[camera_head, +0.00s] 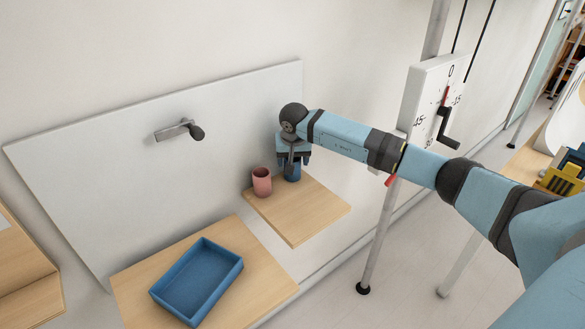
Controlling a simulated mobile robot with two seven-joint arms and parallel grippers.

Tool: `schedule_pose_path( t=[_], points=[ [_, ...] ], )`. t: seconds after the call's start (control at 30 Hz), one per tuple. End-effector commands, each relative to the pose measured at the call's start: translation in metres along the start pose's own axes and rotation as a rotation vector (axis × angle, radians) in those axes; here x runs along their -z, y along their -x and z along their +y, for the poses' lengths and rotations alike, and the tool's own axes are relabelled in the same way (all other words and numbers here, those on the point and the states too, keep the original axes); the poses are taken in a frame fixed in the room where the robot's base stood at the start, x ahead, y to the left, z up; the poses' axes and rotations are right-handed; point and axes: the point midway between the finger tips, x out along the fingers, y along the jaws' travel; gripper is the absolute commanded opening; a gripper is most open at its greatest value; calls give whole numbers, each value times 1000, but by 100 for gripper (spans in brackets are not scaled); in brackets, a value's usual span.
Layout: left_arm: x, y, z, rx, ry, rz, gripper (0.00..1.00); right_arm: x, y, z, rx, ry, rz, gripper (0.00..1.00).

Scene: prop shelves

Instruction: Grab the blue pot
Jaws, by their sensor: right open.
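The blue pot (292,173) stands on the small wooden shelf (301,223), mostly below and behind my right gripper, so its upper part is hidden. My right gripper (293,161) points down over the pot and is open, with its fingers at the pot's left and right upper sides. I cannot tell whether the fingers touch it. My left gripper is not in view.
A pink pot (262,182) stands close to the left of the blue pot. A blue tray (198,280) lies on a lower wooden shelf (267,277). A handle (180,130) sticks out of the white panel (95,178). A dial board with a crank (433,100) stands behind my right arm.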

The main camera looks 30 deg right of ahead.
Motion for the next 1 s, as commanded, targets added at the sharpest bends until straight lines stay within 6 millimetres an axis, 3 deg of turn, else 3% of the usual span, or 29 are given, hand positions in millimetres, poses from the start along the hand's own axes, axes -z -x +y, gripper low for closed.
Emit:
schedule_pose_path(
  t=[0.13,0.37,0.4,0.57,1.0],
  points=[
    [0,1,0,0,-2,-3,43,0,-16,0,0,0,-1,66],
    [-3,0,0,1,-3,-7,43,0,-18,0,1,1,1,66],
    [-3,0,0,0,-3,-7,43,0,-18,0,1,0,1,64],
    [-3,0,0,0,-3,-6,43,0,-18,0,0,0,1,30],
    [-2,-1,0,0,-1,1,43,0,-11,3,-1,0,4,29]
  ],
)
